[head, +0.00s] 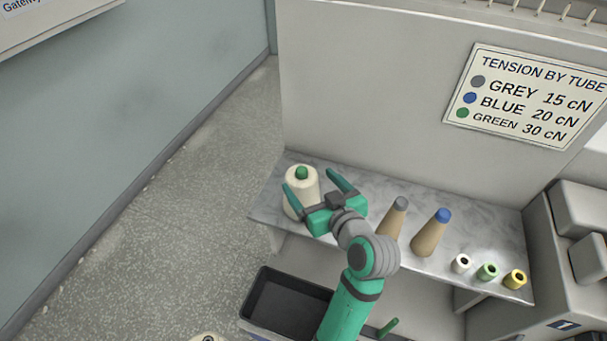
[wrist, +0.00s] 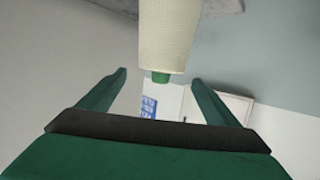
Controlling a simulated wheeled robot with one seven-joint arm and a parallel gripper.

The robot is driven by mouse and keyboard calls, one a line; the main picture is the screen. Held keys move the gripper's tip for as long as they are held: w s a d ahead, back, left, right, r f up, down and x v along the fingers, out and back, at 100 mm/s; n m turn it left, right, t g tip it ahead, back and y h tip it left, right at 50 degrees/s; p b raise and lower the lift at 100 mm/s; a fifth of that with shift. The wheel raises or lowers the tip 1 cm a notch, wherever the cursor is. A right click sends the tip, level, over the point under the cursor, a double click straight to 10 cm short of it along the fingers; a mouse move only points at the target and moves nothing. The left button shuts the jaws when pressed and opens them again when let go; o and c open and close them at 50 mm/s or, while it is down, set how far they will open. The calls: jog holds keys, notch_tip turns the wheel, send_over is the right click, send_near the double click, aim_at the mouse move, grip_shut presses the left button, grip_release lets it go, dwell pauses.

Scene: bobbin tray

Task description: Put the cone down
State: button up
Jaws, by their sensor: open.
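A cream cone with a green tip (head: 301,187) stands upright at the left end of the marble-look shelf (head: 262,208). My gripper (head: 313,184) is open, its green fingers spread near the cone. In the wrist view the cone (wrist: 168,40) is ahead of the open fingers (wrist: 158,88), with its green tip towards the gap between them. I see no finger pressing on the cone. Part of the cone's right side is close to my gripper in the head view.
A grey-tipped cone (head: 394,220) and a blue-tipped cone (head: 431,233) stand right of my arm. Three small spools, white (head: 461,264), green (head: 487,272) and yellow (head: 515,279), sit at the shelf's right. A black bin (head: 262,297) is below. A tension sign (head: 528,95) hangs behind.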

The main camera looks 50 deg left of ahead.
jog(key=shift+v, duration=1.4)
